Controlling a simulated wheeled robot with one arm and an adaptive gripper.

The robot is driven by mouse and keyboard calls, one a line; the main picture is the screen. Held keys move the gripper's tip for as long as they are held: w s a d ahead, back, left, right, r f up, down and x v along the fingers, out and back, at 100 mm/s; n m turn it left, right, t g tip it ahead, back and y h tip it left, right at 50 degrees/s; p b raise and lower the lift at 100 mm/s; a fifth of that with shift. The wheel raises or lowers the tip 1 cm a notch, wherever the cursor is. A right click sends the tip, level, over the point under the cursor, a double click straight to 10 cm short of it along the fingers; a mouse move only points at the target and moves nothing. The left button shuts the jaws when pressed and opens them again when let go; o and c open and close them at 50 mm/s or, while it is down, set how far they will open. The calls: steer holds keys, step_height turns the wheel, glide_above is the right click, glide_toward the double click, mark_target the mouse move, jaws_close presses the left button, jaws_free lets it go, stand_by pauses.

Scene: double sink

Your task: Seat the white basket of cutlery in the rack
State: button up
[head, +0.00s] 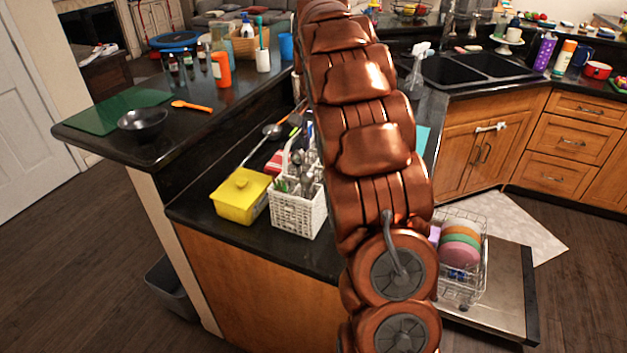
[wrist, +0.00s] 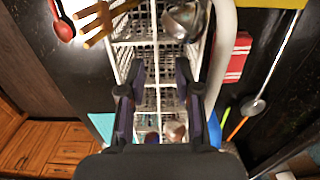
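The white basket (head: 298,212) of cutlery stands upright on the dark counter, with utensils sticking up out of it. In the wrist view its white grid compartments (wrist: 135,28) lie below my gripper (wrist: 160,72). My two fingers are apart, with part of the basket showing between them. The basket's curved white handle (wrist: 222,45) passes close to the right finger; I cannot tell whether they touch. The wire rack (head: 470,285), holding several coloured plates (head: 461,243), sits low at the right, partly hidden by my arm. My gripper does not show in the head view.
A yellow box (head: 241,194) stands just left of the basket. Ladles and a red-striped cloth (wrist: 238,58) lie beside it. A raised counter with bottles and a black bowl (head: 142,123) is behind. An open door panel (head: 510,300) is under the rack.

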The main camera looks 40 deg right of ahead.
steer(key=shift+s+d+f+p, duration=0.15)
steer(key=shift+f+p, duration=0.25)
steer(key=shift+f, duration=1.1)
steer(key=shift+w+d+f+p, duration=0.1)
steer(key=shift+f+p, duration=0.35)
steer(key=shift+f, duration=1.1)
steer(key=shift+s+d+f+p, duration=0.15)
steer(key=shift+f+p, duration=0.25)
steer(key=shift+f, duration=1.1)
steer(key=shift+w, duration=0.1)
jaws_close()
